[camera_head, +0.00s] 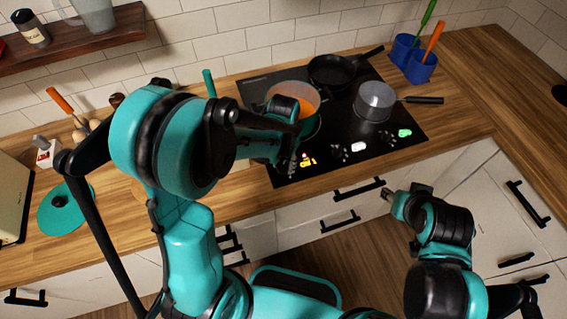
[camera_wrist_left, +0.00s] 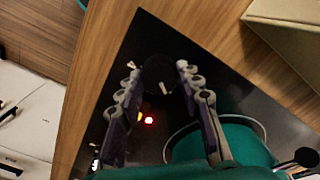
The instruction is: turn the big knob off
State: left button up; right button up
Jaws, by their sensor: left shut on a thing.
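The big knob (camera_wrist_left: 159,76) is round and black with a white mark, set on the dark cooktop (camera_wrist_left: 115,75). In the left wrist view it lies between the two fingers of my left gripper (camera_wrist_left: 157,72), which is shut on it. In the head view my left gripper (camera_head: 284,168) is at the cooktop's front left corner, and my arm hides the knob there. A red light (camera_wrist_left: 149,120) glows beside the knob. My right gripper (camera_head: 388,194) hangs empty in front of the drawers; its finger opening is too small to judge.
A teal pot (camera_head: 308,122) stands close to my left gripper, glowing orange inside. A black pan (camera_head: 335,72) and a grey saucepan (camera_head: 374,100) are also on the cooktop. White (camera_head: 357,147) and green (camera_head: 404,133) lit controls lie along the front. The right counter is mostly clear.

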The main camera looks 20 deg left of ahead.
aim_at(283, 165)
pick_arm(q)
jog(key=n+b, duration=0.1)
jog(key=n, duration=0.2)
jog(key=shift+n, duration=0.4)
jog(key=shift+n+b, duration=0.3)
jog(key=shift+n, duration=1.3)
jog(key=o, duration=1.2)
jog(key=shift+c, duration=0.2)
jog(key=shift+r, duration=0.1)
notch_tip(283, 165, up, 12)
